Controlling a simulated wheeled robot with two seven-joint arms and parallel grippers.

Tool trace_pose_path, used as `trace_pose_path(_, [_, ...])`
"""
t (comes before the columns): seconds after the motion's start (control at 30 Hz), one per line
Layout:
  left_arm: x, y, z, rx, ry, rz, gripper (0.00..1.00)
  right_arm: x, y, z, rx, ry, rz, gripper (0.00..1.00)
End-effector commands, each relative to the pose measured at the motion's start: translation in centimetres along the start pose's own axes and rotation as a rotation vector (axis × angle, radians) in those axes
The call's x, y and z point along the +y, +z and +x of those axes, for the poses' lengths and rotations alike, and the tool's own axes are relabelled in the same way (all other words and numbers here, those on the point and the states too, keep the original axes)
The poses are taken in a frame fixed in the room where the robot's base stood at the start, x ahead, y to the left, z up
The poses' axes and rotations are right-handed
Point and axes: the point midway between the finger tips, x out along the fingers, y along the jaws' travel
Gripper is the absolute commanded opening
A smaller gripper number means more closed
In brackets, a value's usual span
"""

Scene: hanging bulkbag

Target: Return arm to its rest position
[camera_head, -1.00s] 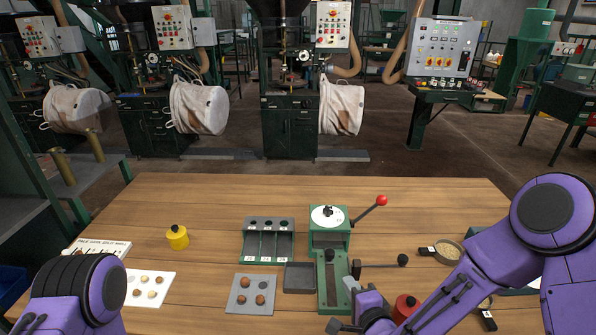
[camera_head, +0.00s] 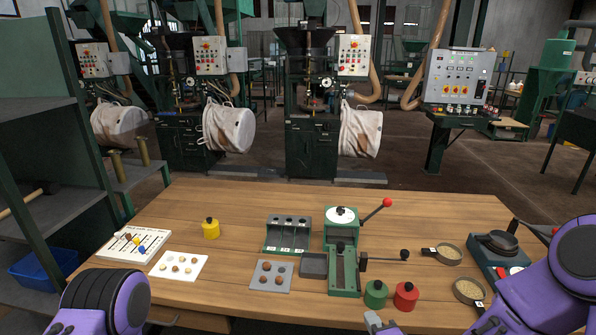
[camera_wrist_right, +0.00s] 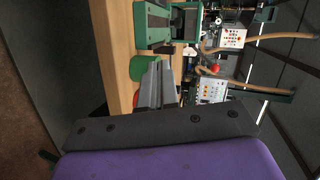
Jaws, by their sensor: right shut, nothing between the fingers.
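My right arm (camera_head: 560,275) comes in from the lower right, low over the table's front right. Its gripper (camera_head: 374,321) shows only in part at the bottom edge in the head view, just in front of the green weight and the red weight. In the right wrist view the gripper's grey fingers (camera_wrist_right: 158,88) lie together with nothing between them, beside the green weight (camera_wrist_right: 143,68). My left arm (camera_head: 105,302) shows at the lower left; its gripper is out of view.
The wooden table (camera_head: 225,275) holds a green lever press (camera_head: 341,250), a green weight (camera_head: 376,294), a red weight (camera_head: 406,295), a yellow weight (camera_head: 211,229) and sample dishes (camera_head: 449,253). White bulk bags (camera_head: 229,127) hang on machines behind. A shelf stands at the left.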

Motion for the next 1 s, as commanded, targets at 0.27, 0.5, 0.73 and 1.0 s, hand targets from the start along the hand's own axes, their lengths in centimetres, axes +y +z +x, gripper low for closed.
trace_pose_path(0.27, [0.1, 0.0, 0.1, 0.001, 0.001, 0.000, 0.43, 5.0, -0.7, -1.3, 0.004, 0.180, -0.262, 0.00])
trace_pose_path(0.5, [0.1, 0.2, 0.5, 0.001, 0.000, 0.000, 0.43, 13.3, -2.2, -5.1, -0.026, 0.440, -0.499, 0.00])
trace_pose_path(0.73, [0.1, 0.5, 1.2, 0.001, 0.000, 0.000, 0.43, 24.3, -4.7, -13.5, -0.129, 0.813, -0.766, 0.00])
trace_pose_path(1.0, [0.2, 0.7, 1.8, 0.001, 0.000, 0.000, 0.43, 30.9, -6.3, -21.3, -0.219, 1.047, -0.879, 0.00])
